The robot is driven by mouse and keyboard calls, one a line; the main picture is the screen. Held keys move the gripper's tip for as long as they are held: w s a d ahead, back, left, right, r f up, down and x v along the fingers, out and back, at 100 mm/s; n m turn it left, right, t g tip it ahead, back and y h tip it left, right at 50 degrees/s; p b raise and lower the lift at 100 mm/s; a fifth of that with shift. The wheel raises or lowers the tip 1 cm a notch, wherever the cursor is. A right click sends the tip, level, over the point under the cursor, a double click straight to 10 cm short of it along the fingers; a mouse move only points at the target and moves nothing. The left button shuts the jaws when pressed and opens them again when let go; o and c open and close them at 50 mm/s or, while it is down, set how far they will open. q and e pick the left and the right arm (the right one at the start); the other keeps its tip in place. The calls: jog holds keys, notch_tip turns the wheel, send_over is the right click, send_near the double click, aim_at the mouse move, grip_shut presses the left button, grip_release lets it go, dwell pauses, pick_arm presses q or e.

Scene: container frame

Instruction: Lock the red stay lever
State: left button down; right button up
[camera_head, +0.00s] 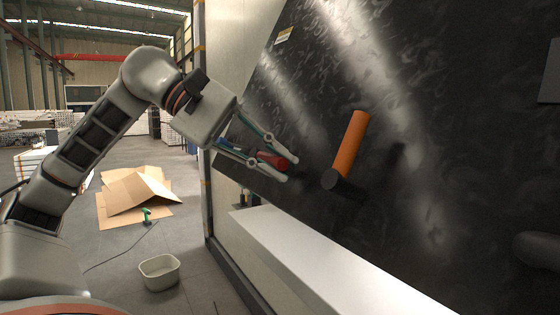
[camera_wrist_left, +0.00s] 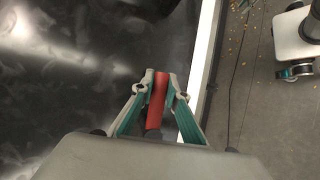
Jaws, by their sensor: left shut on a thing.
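The red stay lever (camera_head: 272,160) is a short red handle at the left part of the dark panel. It also shows in the left wrist view (camera_wrist_left: 157,98), running lengthwise between the fingers. My left gripper (camera_head: 286,169) is shut on it, with one finger on each side. In the left wrist view both fingertips (camera_wrist_left: 159,80) touch the sides of the red handle. The lever's mount is mostly hidden by the fingers. My right gripper is not in view.
An orange handle (camera_head: 351,144) with a dark base sticks out from the dark panel (camera_head: 420,200) to the right. A white ledge (camera_head: 320,265) runs below. A pale bin (camera_head: 160,272) and flat cardboard (camera_head: 138,193) lie on the floor at left.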

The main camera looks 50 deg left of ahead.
pick_arm(q)
jog(key=shift+f, duration=0.1)
jog(key=c, duration=2)
grip_release()
jog(key=shift+o, duration=0.2)
jog(key=shift+a, duration=0.1)
jog(key=v, duration=1.2)
jog(key=shift+s, duration=0.1)
